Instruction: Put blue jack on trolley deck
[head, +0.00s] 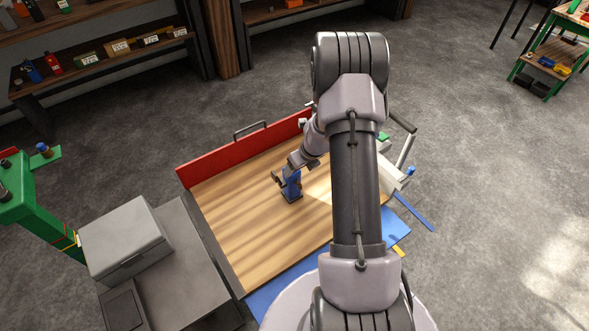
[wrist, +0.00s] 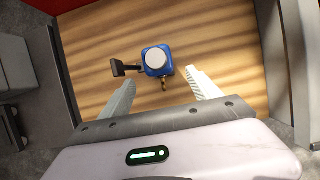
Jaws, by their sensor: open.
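The blue jack (head: 292,186) stands upright on the wooden trolley deck (head: 240,220), below the end of my arm in the head view. In the wrist view the blue jack (wrist: 157,60) is seen from above, with a pale round top and a dark handle sticking out to the left. My gripper (wrist: 160,88) is open, its two fingers apart at either side and nearer the camera than the jack. Nothing is between the fingertips, and the jack lies just beyond them. In the head view my arm hides part of the deck's right side.
A red side board (head: 235,155) edges the deck at the back. A grey box (head: 125,240) on a dark cabinet and a green post (head: 35,205) stand at the left. Shelves (head: 100,60) with small goods are behind. The deck around the jack is clear.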

